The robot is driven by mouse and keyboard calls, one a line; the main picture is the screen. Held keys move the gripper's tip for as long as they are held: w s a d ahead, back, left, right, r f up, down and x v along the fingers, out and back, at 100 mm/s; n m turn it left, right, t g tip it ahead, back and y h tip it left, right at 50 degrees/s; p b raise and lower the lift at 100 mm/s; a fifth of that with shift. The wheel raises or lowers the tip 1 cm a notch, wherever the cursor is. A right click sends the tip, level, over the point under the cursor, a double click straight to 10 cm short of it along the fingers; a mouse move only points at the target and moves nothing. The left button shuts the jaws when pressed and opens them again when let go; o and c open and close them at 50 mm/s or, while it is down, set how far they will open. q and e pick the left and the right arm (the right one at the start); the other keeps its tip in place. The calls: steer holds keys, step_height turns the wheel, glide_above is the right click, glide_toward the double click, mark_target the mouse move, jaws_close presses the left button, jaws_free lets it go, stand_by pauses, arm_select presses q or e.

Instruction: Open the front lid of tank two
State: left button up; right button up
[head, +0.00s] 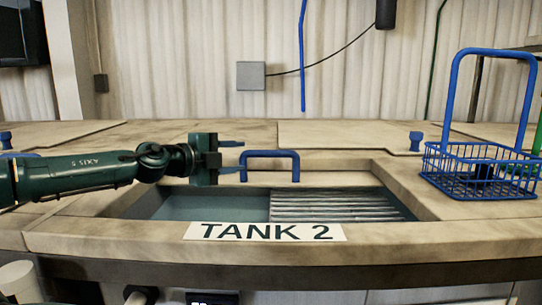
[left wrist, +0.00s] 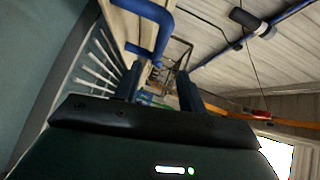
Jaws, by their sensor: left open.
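Tank two (head: 265,232) has a "TANK 2" label on its front rim. Its front opening is uncovered, showing a teal interior and a ribbed metal rack on the right. A blue handle (head: 270,153) stands on the pale front lid (head: 325,165) at the back edge of the opening. My left gripper (head: 232,157) is open and empty, just left of the handle, its fingers pointing right towards it. In the left wrist view, the handle (left wrist: 152,12) shows beyond the open fingers (left wrist: 160,82). My right gripper is out of view.
A blue wire basket (head: 480,182) with a tall handle stands on the counter right of the opening. Pale lids with blue knobs (head: 416,141) lie at the back and sides. A wall box (head: 251,75) and hanging cords are behind.

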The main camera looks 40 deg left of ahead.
mark_target(268, 152)
arm_select(q)
steer(key=w+p, duration=0.4)
steer(key=shift+w+d+f, duration=0.15)
steer(key=shift+w+d, duration=0.05)
steer(key=shift+w+p, duration=0.35)
steer(key=shift+p, duration=0.45)
steer(key=w+p, duration=0.1)
steer(key=p, duration=0.3)
steer(key=shift+w+d, duration=0.15)
steer(key=shift+w, duration=0.2)
steer(key=w+p, duration=0.3)
steer(key=shift+w+d+f+p, duration=0.1)
steer(key=shift+w+f+p, duration=0.25)
steer(key=shift+f, duration=0.05)
steer(key=shift+w+d+f+p, duration=0.1)
steer(key=shift+w+f+p, duration=0.2)
steer(key=shift+w, duration=0.4)
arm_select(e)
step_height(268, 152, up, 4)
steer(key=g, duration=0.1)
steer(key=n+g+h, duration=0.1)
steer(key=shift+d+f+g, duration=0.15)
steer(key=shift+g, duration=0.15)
arm_select(q)
steer(key=shift+c, duration=0.5)
jaws_close()
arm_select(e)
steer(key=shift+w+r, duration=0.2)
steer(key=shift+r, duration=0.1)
